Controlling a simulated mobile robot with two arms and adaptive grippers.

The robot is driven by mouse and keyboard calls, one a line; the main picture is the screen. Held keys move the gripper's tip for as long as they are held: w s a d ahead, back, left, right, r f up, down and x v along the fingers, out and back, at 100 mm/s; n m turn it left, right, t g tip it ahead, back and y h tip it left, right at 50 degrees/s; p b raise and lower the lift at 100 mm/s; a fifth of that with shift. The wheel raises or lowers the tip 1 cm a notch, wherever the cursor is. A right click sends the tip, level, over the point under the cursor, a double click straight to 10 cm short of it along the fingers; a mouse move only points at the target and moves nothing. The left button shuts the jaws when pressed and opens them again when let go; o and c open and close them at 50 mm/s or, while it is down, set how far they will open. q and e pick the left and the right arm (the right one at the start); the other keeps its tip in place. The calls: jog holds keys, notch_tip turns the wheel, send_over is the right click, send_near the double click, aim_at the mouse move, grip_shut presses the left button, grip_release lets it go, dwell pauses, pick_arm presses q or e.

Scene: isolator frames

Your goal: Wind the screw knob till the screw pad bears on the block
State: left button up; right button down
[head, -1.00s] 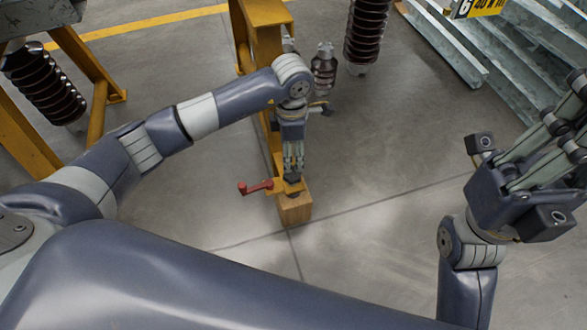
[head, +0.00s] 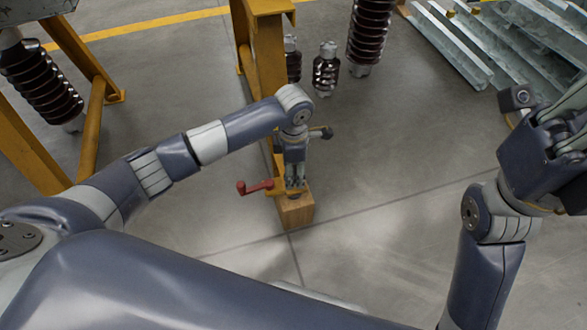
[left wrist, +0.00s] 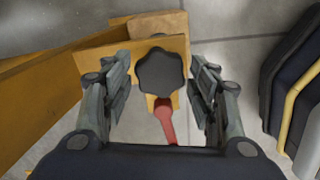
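The black lobed screw knob (left wrist: 163,72) sits on the yellow bracket (left wrist: 92,62) in the left wrist view. My left gripper (left wrist: 161,82) is open around it, one finger on each side, with a gap visible on both sides. In the head view my left gripper (head: 295,183) points down over the bracket and hides the knob. The wooden block (head: 296,212) stands on the floor below the bracket; its top also shows in the left wrist view (left wrist: 158,23). The screw pad is hidden. My right gripper (head: 560,150) is raised at the right, its fingers partly cut off.
A red handle (head: 255,187) sticks out left of the bracket; it lies below the knob in the left wrist view (left wrist: 165,120). A yellow post (head: 268,60) and brown insulators (head: 326,72) stand behind. Steel beams (head: 450,45) lie at the back right. The floor right of the block is clear.

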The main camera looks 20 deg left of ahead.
pick_arm(q)
jog(key=c, duration=0.5)
jog(key=shift+m, duration=1.1)
jog(key=m, duration=0.4)
jog(key=shift+m, duration=1.5)
